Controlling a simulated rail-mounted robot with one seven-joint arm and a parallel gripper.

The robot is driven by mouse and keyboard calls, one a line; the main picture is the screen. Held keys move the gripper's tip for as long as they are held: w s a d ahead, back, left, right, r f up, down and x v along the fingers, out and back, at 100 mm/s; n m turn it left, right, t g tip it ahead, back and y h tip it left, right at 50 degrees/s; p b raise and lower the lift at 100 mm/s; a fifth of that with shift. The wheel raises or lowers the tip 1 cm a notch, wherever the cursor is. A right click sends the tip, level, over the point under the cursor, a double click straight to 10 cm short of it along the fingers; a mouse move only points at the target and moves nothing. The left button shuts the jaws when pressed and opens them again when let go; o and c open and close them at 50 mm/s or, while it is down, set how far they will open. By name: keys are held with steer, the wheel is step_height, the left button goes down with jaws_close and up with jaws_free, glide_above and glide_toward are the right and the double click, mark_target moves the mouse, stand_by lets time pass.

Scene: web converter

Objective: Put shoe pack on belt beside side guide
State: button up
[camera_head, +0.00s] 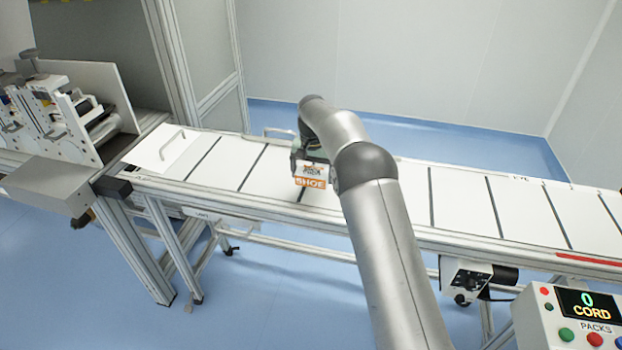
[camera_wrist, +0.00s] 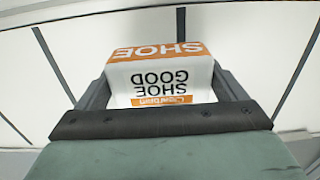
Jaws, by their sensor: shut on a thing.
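The shoe pack (camera_head: 310,181) is a small white and orange pack with SHOE printed on it. My gripper (camera_head: 311,165) is shut on it over the white belt (camera_head: 224,162), near a dark cross line. In the wrist view the pack (camera_wrist: 160,70) sits between the two dark fingers, its orange SHOE face towards the belt. I cannot tell whether its underside touches the belt. A thin bent metal rail (camera_head: 280,131) stands at the belt's far edge, just left of my gripper; it may be the side guide. My arm hides the belt to the right of the pack.
A white plate with a wire handle (camera_head: 172,146) lies at the belt's left end, beside a machine (camera_head: 62,115). A control box (camera_head: 575,322) reading "0 CORD PACKS" stands front right. The visible belt is otherwise bare, with dark cross lines.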

mark_target(311, 182)
steer(key=shift+a+f, duration=0.25)
steer(key=shift+f, duration=0.05)
steer(key=shift+w+f+p, duration=0.1)
steer(key=shift+f+p, duration=0.25)
steer(key=shift+f, duration=1.2)
steer(key=shift+f, duration=0.2)
steer(key=o, duration=0.8)
steer(key=shift+c, duration=0.2)
step_height(311, 182, up, 13)
steer(key=shift+f+b, duration=0.2)
steer(key=shift+b, duration=0.45)
